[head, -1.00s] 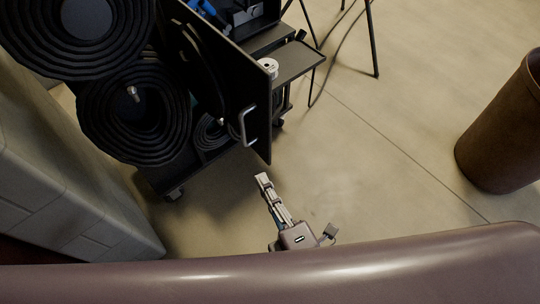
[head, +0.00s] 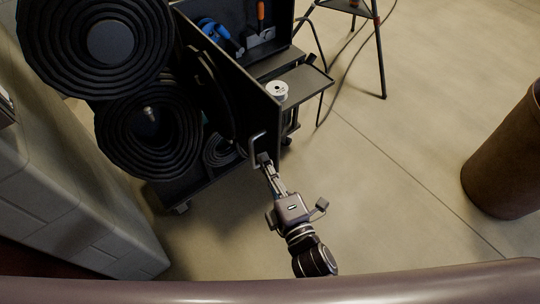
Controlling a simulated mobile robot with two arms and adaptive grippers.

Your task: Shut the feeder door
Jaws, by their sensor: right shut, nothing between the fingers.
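The feeder door (head: 228,88) is a dark flat panel on the black wheeled unit, seen almost edge-on and standing open. A grey bar handle (head: 252,146) sits near its lower end. My right gripper (head: 264,160) is shut and empty, with its fingertips at the door's lower end, right beside the handle. Whether the fingertips touch the door or handle cannot be told. My left gripper is not in view.
Large black coils (head: 110,42) hang at the left, by a pale block wall (head: 70,205). A white spool (head: 277,90) stands on a side shelf (head: 306,82). A tripod (head: 379,50) and cable are at the back. A brown bin (head: 505,160) stands right; the floor between is clear.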

